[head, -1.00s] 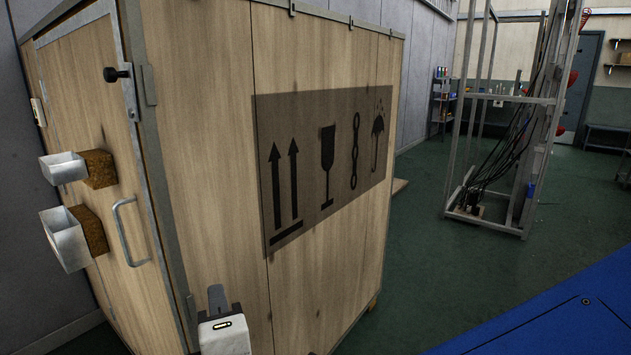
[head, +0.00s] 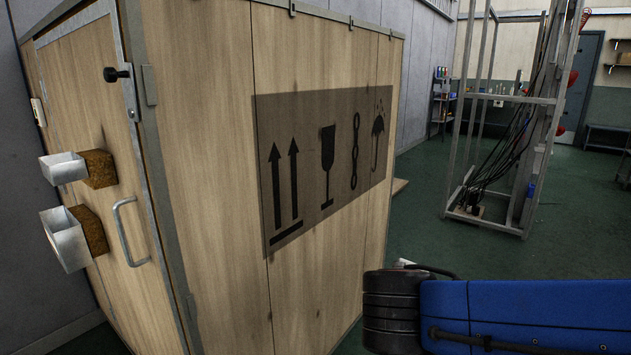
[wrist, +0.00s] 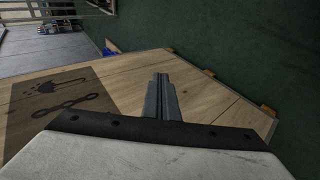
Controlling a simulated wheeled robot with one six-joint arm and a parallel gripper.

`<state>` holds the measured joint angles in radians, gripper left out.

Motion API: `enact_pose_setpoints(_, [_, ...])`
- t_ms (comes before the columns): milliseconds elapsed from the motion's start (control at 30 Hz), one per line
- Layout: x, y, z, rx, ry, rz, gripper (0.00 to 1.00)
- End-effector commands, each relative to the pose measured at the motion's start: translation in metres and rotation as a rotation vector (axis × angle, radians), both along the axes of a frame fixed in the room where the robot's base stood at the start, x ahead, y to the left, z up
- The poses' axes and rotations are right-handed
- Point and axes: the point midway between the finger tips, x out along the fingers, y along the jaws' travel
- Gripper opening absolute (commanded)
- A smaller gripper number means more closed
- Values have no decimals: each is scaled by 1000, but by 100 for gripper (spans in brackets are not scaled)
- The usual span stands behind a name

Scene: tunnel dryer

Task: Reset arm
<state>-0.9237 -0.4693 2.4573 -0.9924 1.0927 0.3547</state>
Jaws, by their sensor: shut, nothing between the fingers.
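My gripper (wrist: 160,98) shows in the wrist view as two grey fingers close together, shut with nothing between them. Beyond them is the side of a large wooden crate (wrist: 130,75), with dark printed handling symbols at the left. The gap between fingers and crate cannot be judged. In the head view, my blue arm link with its black joint fills the lower right, in front of the floor and the crate's right edge. My gripper's fingers cannot be made out there.
The wooden crate (head: 215,150) fills the head view's left half, with a metal handle (head: 128,232) and two metal boxes (head: 63,167) (head: 65,240) on its door side. A metal frame with cables (head: 500,130) stands behind right. Green floor (head: 420,205) lies clear between.

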Motion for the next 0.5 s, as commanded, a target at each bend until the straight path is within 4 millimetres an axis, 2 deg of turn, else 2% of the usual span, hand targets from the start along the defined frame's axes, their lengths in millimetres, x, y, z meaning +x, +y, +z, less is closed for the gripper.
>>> enact_pose_setpoints(33, [-2, -15, -4, 22, 23, -44, 0])
enact_pose_setpoints(200, [-16, -52, -19, 104, 101, -168, 0])
enact_pose_setpoints(500, [-48, -97, -40, 283, 206, -371, 0])
